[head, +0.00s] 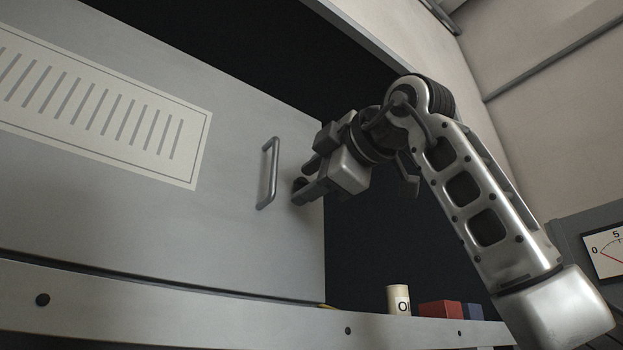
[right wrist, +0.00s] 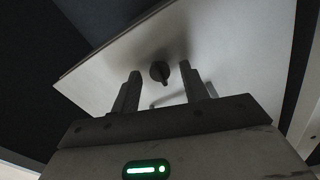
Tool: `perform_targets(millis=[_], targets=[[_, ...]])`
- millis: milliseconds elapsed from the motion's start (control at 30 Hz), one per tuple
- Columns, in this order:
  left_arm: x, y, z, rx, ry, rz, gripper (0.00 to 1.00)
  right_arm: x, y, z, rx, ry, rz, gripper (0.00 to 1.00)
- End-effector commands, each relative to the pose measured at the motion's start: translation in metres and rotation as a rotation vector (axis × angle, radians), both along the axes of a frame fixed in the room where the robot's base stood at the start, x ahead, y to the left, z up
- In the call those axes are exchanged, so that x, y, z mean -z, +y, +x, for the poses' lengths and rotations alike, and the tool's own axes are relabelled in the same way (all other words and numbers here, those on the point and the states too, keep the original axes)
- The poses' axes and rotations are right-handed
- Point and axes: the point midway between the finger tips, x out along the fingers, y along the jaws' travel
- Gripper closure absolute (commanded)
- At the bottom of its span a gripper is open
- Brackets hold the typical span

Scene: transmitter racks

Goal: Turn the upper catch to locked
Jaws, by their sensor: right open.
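A catch (right wrist: 160,72), a small dark round knob with a short bar, sits on the pale grey door panel (right wrist: 120,72) in the right wrist view. Its bar points down towards the gripper in that picture. My right gripper (head: 306,179) is open, its two fingers apart on either side of the catch in the wrist view. I cannot tell whether they touch it. In the head view the fingertips are close to the panel's right edge, right of the handle (head: 268,173), and largely cover the catch. Only one catch shows clearly. My left gripper is not in view.
The panel has a slotted vent plate (head: 95,110) at the left. Dark open space lies behind and right of the panel. Below, a rail (head: 180,310) runs across, with a cream cylinder (head: 398,300), a red block (head: 440,309) and a blue block (head: 472,311) by it. A meter (head: 606,251) stands at right.

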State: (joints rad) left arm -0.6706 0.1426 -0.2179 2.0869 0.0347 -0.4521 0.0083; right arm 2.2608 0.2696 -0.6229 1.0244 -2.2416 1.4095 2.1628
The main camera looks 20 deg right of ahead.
Motion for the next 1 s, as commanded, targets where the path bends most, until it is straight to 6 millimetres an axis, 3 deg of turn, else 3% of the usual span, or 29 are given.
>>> perform_targets(millis=[167, 700, 1000], targets=[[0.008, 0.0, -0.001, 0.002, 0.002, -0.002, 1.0, 0.001, -0.007, -0.016, 0.002, -0.003, 0.001, 0.55], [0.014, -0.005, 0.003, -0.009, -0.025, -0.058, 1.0, 0.001, -0.047, -0.128, 0.001, -0.003, 0.002, 0.55], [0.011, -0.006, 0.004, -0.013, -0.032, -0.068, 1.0, 0.0, -0.054, -0.15, 0.0, 0.0, 0.0, 0.55]])
